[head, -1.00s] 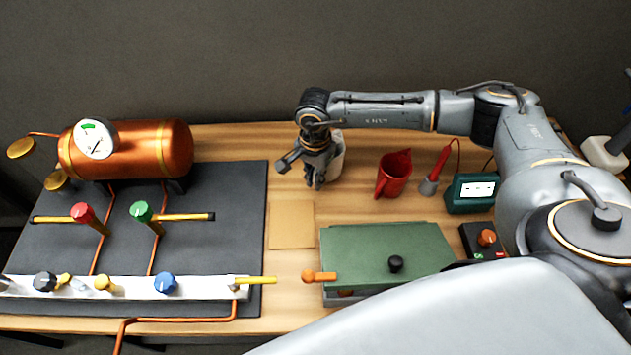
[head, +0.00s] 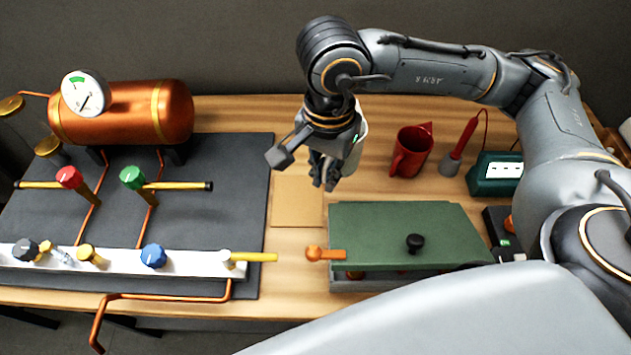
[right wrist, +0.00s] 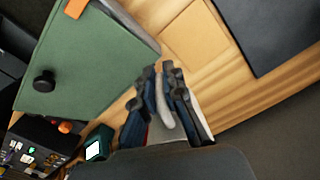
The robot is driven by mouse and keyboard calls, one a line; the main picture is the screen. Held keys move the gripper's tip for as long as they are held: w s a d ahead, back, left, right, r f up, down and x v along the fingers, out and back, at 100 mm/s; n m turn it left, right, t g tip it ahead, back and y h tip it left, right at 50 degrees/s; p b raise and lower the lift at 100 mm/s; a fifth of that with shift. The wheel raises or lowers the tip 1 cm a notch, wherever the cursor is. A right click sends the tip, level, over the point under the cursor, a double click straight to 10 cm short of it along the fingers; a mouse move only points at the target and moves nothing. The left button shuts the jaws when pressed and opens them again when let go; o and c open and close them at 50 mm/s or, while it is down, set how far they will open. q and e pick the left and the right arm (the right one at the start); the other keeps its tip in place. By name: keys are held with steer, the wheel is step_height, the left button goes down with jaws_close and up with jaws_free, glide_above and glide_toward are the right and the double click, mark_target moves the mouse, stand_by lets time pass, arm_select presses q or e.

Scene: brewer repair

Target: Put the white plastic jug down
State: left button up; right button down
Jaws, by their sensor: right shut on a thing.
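The white plastic jug (head: 357,150) is mostly hidden behind my right gripper (head: 326,178) in the head view; only a strip of its white side shows. In the right wrist view, the fingers of my right gripper (right wrist: 168,85) are shut around the jug's pale handle (right wrist: 163,108). Part of the white jug body (right wrist: 195,122) shows beside the fingers. The jug seems to be held above the wooden bench; its base is hidden, so I cannot tell the gap. My left gripper is not in view.
A bare tan square (head: 297,201) lies on the wooden bench, left of my right gripper. A red jug (head: 411,152), soldering iron (head: 457,150) and teal unit (head: 494,174) stand to the right. The green-lidded box (head: 380,235) is in front; the copper boiler (head: 130,113) is left.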

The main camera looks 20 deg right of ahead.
steer(key=a+f+n, duration=0.1)
steer(key=f, duration=0.3)
steer(key=w+a+f+n, duration=0.1)
steer(key=a+f+n, duration=0.1)
steer(key=f, duration=0.1)
steer(key=a+f+n+b, duration=0.1)
steer(key=a+f, duration=0.1)
steer(key=f, duration=0.2)
steer(key=shift+w+a+f+n, duration=0.2)
steer(key=shift+a+f+n, duration=0.05)
steer(key=shift+f+n, duration=0.15)
steer(key=shift+f, duration=0.1)
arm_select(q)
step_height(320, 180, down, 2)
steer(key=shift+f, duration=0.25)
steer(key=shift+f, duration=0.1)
arm_select(e)
steer(key=shift+f, duration=0.1)
steer(key=shift+f+b, duration=0.1)
steer(key=shift+b, duration=0.25)
steer(key=c, duration=1.4)
jaws_free()
steer(key=shift+c, duration=0.2)
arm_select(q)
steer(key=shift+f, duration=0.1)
